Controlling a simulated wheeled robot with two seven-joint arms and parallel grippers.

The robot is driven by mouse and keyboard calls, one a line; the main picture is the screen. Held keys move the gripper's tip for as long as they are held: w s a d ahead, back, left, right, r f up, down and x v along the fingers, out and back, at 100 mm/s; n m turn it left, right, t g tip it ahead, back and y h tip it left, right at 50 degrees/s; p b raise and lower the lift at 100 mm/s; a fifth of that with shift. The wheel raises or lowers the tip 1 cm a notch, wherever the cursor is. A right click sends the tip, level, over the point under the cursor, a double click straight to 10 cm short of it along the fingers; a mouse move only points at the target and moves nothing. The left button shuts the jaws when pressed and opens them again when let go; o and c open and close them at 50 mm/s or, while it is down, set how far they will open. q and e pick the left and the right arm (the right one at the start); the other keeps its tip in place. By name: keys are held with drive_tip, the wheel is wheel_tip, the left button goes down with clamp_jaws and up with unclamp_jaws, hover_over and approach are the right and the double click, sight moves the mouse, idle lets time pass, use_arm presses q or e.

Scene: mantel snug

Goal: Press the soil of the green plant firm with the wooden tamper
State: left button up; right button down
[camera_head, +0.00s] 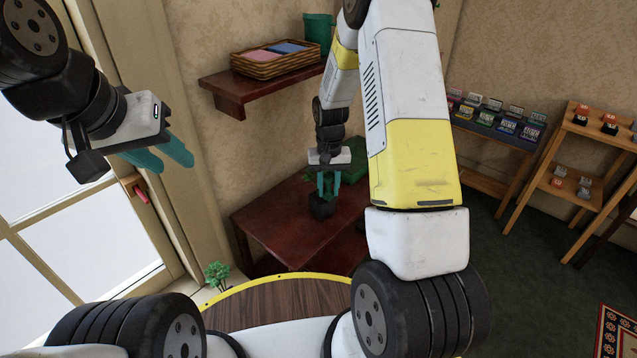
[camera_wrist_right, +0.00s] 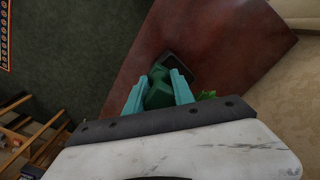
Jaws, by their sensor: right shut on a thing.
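The soil is hidden. My left gripper (camera_head: 176,167) is raised at the left, empty, fingertips apart.
The low table (camera_head: 265,215) has a green box (camera_head: 349,158) behind the plant. A wall shelf (camera_head: 262,88) with a wicker basket hangs above. Another small plant (camera_head: 217,272) is by the window. Racks stand at the right; the table's near left is bare.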

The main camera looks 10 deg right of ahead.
sight(329, 176)
drive_tip(key=shift+r, duration=1.5)
drive_tip(key=s+d+r, duration=0.2)
drive_tip(key=s+d, duration=0.1)
drive_tip(key=s, duration=0.1)
drive_tip(key=shift+s+d, duration=0.35)
drive_tip(key=shift+n, duration=0.7)
drive_tip(key=a, duration=0.1)
drive_tip(key=a+f, duration=0.1)
drive_tip(key=a, duration=0.2)
drive_tip(key=shift+s+a+f, duration=0.25)
drive_tip(key=shift+a+f, duration=0.05)
